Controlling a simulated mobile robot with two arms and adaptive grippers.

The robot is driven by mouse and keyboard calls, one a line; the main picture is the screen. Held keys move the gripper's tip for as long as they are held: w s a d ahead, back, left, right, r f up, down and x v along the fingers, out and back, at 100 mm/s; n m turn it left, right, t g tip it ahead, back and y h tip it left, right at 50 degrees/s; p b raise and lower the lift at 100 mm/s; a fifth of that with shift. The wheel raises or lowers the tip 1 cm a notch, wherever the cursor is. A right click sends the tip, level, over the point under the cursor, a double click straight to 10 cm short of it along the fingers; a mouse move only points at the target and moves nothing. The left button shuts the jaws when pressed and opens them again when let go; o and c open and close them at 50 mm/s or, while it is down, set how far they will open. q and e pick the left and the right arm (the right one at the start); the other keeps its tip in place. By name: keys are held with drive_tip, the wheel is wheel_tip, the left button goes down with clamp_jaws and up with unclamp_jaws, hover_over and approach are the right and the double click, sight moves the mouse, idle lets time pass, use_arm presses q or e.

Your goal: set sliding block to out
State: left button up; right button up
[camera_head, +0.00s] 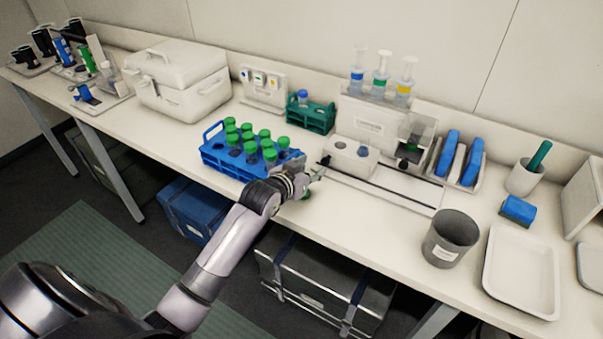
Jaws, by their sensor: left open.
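The white sliding block (349,158) sits at the left end of a low rail base (405,192) on the bench, in front of the white dispenser (372,125). It has round details on its top and front. My left gripper (318,174) is open, just in front and to the left of the block, near the left end of the rail. Its fingers are small in this view, and I cannot tell whether they touch the block. A green-capped tube shows partly behind the wrist. My right gripper is not in view.
A blue rack (222,158) of green-capped tubes stands close left of my gripper. A green rack (310,116) stands behind. To the right are a grey bin (450,238), a white tray (522,270) and blue items in a holder (462,180). Bench space lies before the rail.

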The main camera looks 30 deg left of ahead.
use_arm(q)
drive_tip(key=v, duration=0.5)
drive_tip(key=shift+f, duration=0.15)
idle(0.4)
